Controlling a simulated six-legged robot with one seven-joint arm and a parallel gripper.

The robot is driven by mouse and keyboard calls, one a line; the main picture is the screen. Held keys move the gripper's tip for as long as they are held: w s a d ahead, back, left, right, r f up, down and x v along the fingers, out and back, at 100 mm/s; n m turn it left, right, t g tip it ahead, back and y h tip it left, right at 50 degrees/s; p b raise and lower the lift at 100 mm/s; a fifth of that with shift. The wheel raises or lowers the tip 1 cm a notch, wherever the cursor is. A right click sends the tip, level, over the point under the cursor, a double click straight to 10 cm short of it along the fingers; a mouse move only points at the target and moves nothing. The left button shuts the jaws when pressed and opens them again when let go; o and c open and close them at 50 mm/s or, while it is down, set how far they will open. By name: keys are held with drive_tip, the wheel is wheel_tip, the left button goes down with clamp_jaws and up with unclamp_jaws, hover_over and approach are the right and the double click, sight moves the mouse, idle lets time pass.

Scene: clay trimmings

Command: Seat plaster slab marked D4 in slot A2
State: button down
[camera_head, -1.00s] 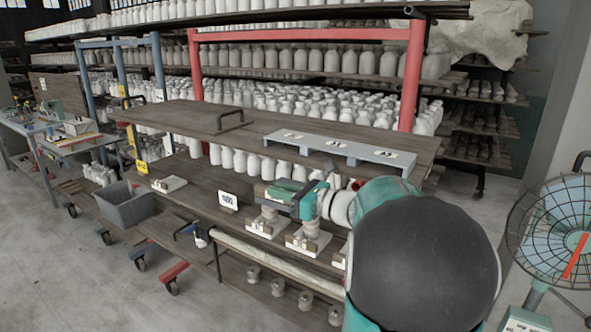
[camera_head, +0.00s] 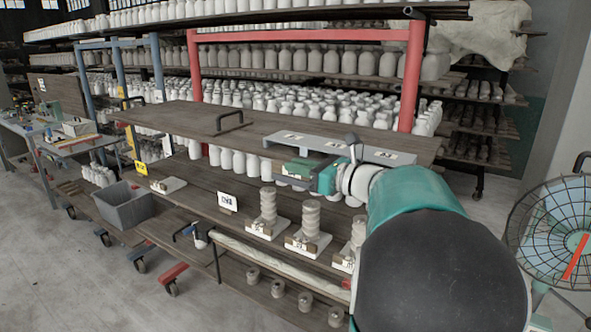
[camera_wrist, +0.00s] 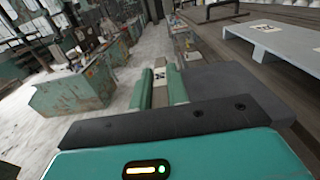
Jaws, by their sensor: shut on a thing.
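My gripper (camera_head: 308,174) is shut on a pale slab (camera_head: 292,183), just in front of the grey raised board on the upper shelf. Its green fingers hide most of the slab in the head view. In the wrist view a small white patch with a dark mark (camera_wrist: 160,72) shows between the fingers; I cannot read it. The grey raised board (camera_head: 352,150) bears several white labels, too small to read; it also shows in the wrist view (camera_wrist: 285,42). Which place is A2 I cannot tell.
Ribbed columns on white labelled bases (camera_head: 267,228) stand on the lower shelf below my gripper. A white card (camera_head: 227,202), a flat pale block (camera_head: 169,185) and a grey bin (camera_head: 127,204) are to the left. A black handle (camera_head: 229,119) rises from the upper shelf (camera_head: 185,118).

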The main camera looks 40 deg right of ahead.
drive_tip(key=shift+w+d, duration=0.3)
drive_tip(key=shift+d, duration=0.55)
drive_tip(key=shift+w+d, duration=0.3)
drive_tip(key=shift+d, duration=0.55)
drive_tip(key=shift+w+d, duration=0.45)
drive_tip(key=shift+d, duration=0.75)
drive_tip(key=shift+w+d, duration=0.4)
drive_tip(key=shift+d, duration=0.85)
drive_tip(key=shift+w+d, duration=0.45)
drive_tip(key=shift+d, duration=0.75)
drive_tip(key=c, duration=1.3)
unclamp_jaws()
drive_tip(key=v, duration=1.3)
drive_tip(key=shift+s, duration=0.4)
